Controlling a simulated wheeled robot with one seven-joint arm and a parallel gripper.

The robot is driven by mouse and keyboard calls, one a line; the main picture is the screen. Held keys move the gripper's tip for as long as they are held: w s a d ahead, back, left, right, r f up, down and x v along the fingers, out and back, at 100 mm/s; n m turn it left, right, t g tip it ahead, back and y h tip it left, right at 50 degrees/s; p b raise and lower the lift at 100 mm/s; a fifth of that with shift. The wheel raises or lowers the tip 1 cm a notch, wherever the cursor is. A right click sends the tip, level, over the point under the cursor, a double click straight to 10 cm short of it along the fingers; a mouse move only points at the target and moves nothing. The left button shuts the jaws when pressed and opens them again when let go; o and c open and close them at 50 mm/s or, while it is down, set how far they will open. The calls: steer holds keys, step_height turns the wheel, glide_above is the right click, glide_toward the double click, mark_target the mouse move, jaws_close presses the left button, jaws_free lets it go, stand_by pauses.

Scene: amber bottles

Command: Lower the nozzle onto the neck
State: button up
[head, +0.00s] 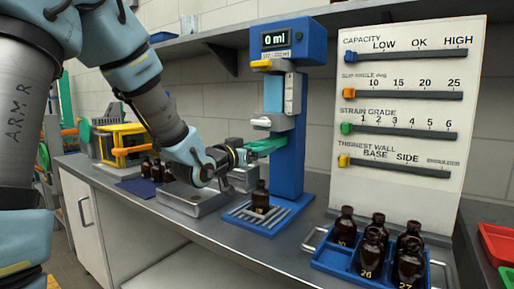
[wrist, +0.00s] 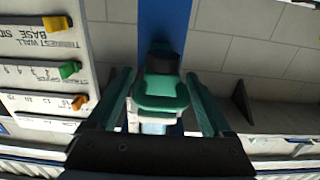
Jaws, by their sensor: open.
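A blue filling stand (head: 288,150) has a display reading 0 ml. A pale nozzle part (head: 263,123) seems to hang at its front, above a dark amber bottle (head: 261,197). The bottle stands upright on the blue slatted base, with a clear gap above its neck. My gripper (head: 266,146) is at the stand's column, above the bottle. In the wrist view, a green block with a dark top (wrist: 160,92) lies between my two spread green fingers, with gaps on both sides. The nozzle's tip is too small to make out.
A blue tray (head: 330,262) with several amber bottles stands to the right. A white panel with coloured sliders (head: 400,110) stands behind it. A grey scale-like box (head: 192,200) is left of the stand. More bottles (head: 152,170) stand further left.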

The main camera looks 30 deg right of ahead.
jaws_close()
stand_by(0.7)
